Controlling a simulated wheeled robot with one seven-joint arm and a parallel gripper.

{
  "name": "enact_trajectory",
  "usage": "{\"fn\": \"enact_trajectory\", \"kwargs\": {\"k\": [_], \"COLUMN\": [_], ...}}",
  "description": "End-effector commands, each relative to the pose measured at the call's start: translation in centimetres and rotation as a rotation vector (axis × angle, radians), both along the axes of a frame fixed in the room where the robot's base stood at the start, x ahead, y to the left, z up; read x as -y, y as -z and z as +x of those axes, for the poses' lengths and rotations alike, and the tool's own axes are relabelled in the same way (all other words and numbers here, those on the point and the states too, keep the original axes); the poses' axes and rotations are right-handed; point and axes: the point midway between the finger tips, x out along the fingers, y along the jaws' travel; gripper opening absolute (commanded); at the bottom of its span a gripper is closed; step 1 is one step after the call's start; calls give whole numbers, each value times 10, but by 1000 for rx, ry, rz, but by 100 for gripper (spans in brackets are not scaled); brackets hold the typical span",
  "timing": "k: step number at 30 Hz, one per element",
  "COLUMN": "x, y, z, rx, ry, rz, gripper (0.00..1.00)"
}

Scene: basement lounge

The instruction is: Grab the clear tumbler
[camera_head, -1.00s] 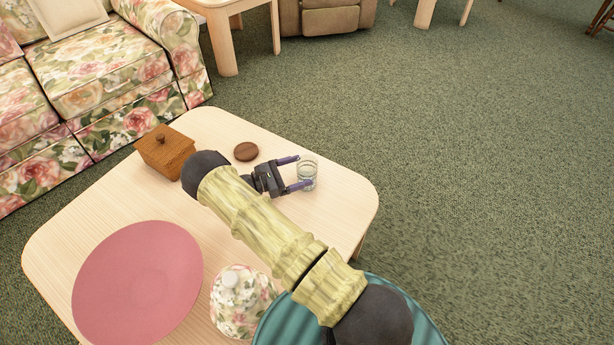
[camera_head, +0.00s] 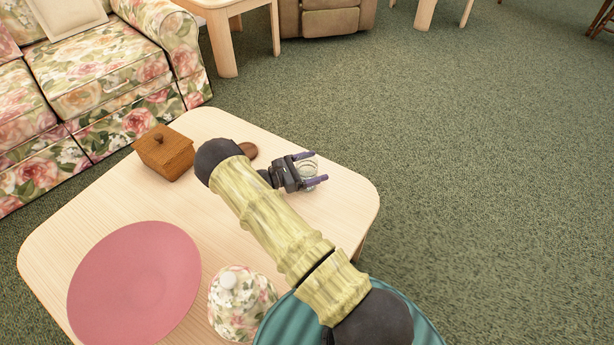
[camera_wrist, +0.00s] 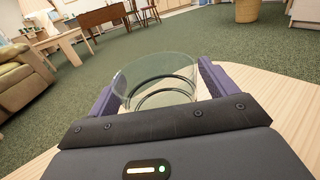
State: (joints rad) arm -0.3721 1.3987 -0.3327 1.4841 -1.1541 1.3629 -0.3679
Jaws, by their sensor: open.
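The clear tumbler (camera_head: 308,170) stands on the light wooden table (camera_head: 225,215) near its right end. My gripper (camera_head: 318,167) is open, with its two purple fingers on either side of the tumbler. In the wrist view the clear tumbler (camera_wrist: 158,84) is between the fingers of my gripper (camera_wrist: 160,90), close to the palm. I cannot tell whether either finger touches the glass. The tumbler's lower part is hidden by the gripper body in the wrist view.
A wooden box (camera_head: 165,152) with a knob lid and a brown disc (camera_head: 247,151) are at the table's far side. A pink round plate (camera_head: 135,285) and a floral dome-shaped thing (camera_head: 240,300) are nearer. A floral sofa (camera_head: 100,85) stands at the left.

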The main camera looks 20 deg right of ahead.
Motion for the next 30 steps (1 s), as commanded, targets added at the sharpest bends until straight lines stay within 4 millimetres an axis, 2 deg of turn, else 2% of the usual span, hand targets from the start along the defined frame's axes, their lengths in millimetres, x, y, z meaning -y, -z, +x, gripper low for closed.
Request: {"fn": "enact_trajectory", "kwargs": {"k": [1,9,16,20,23,30], "x": [0,0,0,0,-1,-1], "y": [0,0,-1,-9,-23,-72], "z": [0,0,0,0,0,0], "rx": [0,0,0,1,1,2], "ry": [0,0,0,0,-1,-1], "rz": [0,0,-1,-1,0,-1], "gripper": [85,32,31,31,31,31]}}
